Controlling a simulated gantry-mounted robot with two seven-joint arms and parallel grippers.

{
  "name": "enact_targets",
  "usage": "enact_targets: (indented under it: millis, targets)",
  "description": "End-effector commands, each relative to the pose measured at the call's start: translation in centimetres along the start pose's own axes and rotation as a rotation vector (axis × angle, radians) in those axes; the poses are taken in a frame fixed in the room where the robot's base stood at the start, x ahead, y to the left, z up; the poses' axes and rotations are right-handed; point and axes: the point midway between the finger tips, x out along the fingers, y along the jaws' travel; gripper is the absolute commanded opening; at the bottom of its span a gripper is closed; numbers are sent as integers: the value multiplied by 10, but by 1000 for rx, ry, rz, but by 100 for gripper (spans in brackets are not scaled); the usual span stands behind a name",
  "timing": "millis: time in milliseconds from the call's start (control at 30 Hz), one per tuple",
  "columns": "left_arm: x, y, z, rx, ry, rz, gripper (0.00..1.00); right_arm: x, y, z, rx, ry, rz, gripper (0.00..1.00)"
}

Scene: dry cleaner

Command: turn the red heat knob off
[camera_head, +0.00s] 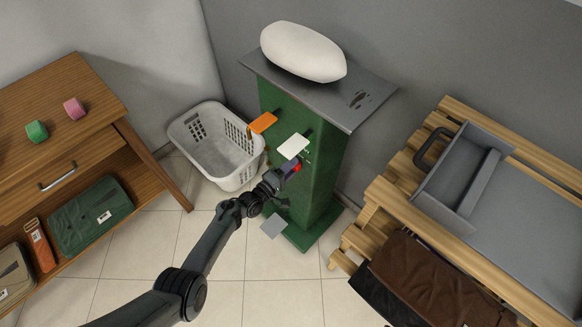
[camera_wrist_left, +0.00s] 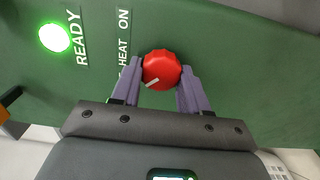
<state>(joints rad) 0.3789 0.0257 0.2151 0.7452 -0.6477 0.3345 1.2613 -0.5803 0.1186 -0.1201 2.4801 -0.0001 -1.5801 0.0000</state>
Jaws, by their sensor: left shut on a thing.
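The red heat knob (camera_wrist_left: 161,69) is on the green front panel of the pressing machine (camera_head: 322,165). It also shows in the head view (camera_head: 296,168), partly covered by my gripper. My left gripper (camera_wrist_left: 160,86) is shut on the knob, one purple-grey finger on each side. The knob's white pointer mark is at its lower left in the wrist view. The words HEAT ON stand to the left of the knob, and a READY lamp (camera_wrist_left: 53,38) glows green. My right gripper is not in view.
An orange paddle (camera_head: 262,122) and a white plate (camera_head: 293,145) stick out above the knob. A white laundry basket (camera_head: 236,180) stands to the left, a wooden table (camera_head: 75,100) farther left. A wooden slatted bench (camera_head: 378,190) stands at right.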

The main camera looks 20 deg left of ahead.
Motion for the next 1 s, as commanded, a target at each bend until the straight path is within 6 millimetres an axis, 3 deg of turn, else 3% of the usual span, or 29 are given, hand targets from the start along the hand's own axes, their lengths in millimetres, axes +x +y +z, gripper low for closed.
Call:
enact_targets:
  millis: [467,500,633,1000]
  targets:
    - [0,0,0,-16,-1,1,14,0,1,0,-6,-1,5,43]
    - [0,0,0,-15,-1,1,47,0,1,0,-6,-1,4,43]
    - [0,0,0,-15,0,1,67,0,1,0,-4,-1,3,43]
    - [-3,0,0,-14,0,0,69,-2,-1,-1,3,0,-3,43]
